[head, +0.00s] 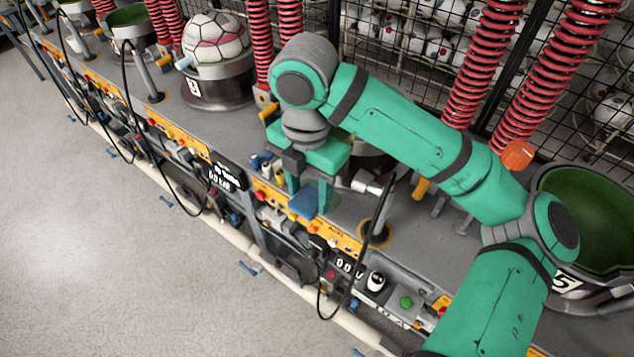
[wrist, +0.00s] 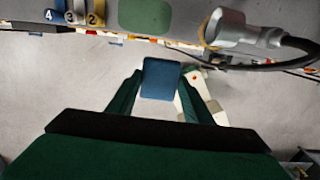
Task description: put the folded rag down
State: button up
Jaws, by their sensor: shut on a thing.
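The folded rag (wrist: 162,79) is a small blue pad held between the two green fingers of my gripper (wrist: 160,92) in the wrist view. In the head view the blue rag (head: 303,203) shows at the fingertips of my gripper (head: 311,198), above the front edge of the grey bench. My gripper is shut on the rag. In the wrist view the bench edge lies just beyond the rag, and grey floor shows around it. I cannot tell the exact height of the rag over the bench.
Numbered bottles (wrist: 77,14) and a dark green patch (wrist: 145,15) are on the bench (wrist: 185,52). A grey nozzle with a black hose (wrist: 235,30) stands to the right. A press bowl with a ball (head: 215,70) is at the back left, and an empty green-lined bowl (head: 595,220) at the right.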

jog(key=w+f, duration=0.2)
jog(key=w, duration=0.1)
jog(key=w+d+f, duration=0.1)
jog(key=w+f, duration=0.1)
jog(key=w, duration=0.1)
jog(key=w+f, duration=0.3)
jog(key=shift+w+d, duration=0.15)
jog(key=shift+d, duration=0.15)
jog(key=shift+w+f, duration=0.5)
jog(key=shift+f, duration=0.15)
jog(key=shift+w+f, duration=0.1)
jog(key=shift+f, duration=1.6)
jog(key=shift+f, duration=0.2)
jog(key=o, duration=1.1)
jog(key=shift+r, duration=0.1)
